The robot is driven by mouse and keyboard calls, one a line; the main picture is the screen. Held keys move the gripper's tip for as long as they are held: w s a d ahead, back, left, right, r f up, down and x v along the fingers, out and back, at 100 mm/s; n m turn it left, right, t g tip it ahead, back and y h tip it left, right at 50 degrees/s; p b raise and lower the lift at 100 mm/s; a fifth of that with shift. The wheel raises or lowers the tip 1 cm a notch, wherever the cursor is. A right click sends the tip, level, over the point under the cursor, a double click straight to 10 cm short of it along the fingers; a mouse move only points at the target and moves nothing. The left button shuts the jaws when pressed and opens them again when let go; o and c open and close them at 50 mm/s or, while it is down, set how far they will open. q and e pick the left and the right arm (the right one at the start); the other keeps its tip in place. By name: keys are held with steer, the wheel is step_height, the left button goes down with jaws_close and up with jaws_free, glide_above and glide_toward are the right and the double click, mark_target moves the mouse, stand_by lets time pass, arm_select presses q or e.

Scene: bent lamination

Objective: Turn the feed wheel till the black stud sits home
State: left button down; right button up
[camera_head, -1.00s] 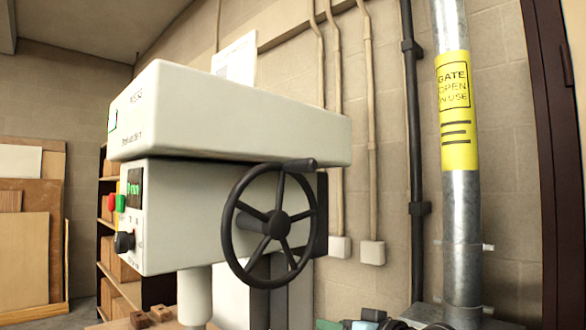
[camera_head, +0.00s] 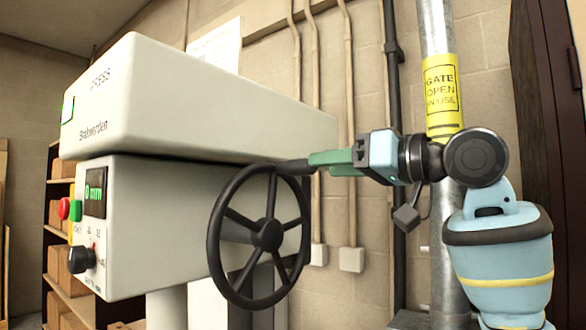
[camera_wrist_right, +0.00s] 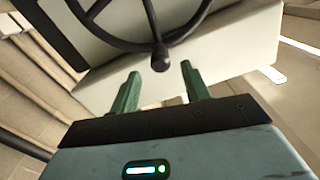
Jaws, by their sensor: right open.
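The feed wheel (camera_head: 267,234) is a black spoked wheel on the right side of a white press. Its crank handle (camera_head: 294,167) sticks out at the top right of the rim. In the right wrist view the wheel (camera_wrist_right: 146,15) fills the top, and the handle's rounded end (camera_wrist_right: 160,58) points at the camera. My right gripper (camera_head: 313,160) has green fingers and reaches the handle from the right. In the wrist view the open gripper (camera_wrist_right: 160,70) has its fingertips on either side of the handle's end, with gaps showing. I cannot make out the black stud. My left gripper is out of view.
The press (camera_head: 190,110) has a panel with red and green buttons, a lit display and a black knob (camera_head: 82,259). A metal pipe with a yellow sign (camera_head: 442,95) stands behind my right arm. Shelves (camera_head: 62,240) stand at the left.

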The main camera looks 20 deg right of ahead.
mark_target(297, 167)
steer(key=shift+a, duration=0.1)
steer(key=x, duration=0.7)
steer(key=shift+w+a, duration=0.15)
steer(key=shift+w, duration=0.1)
steer(key=shift+c, duration=0.4)
jaws_close()
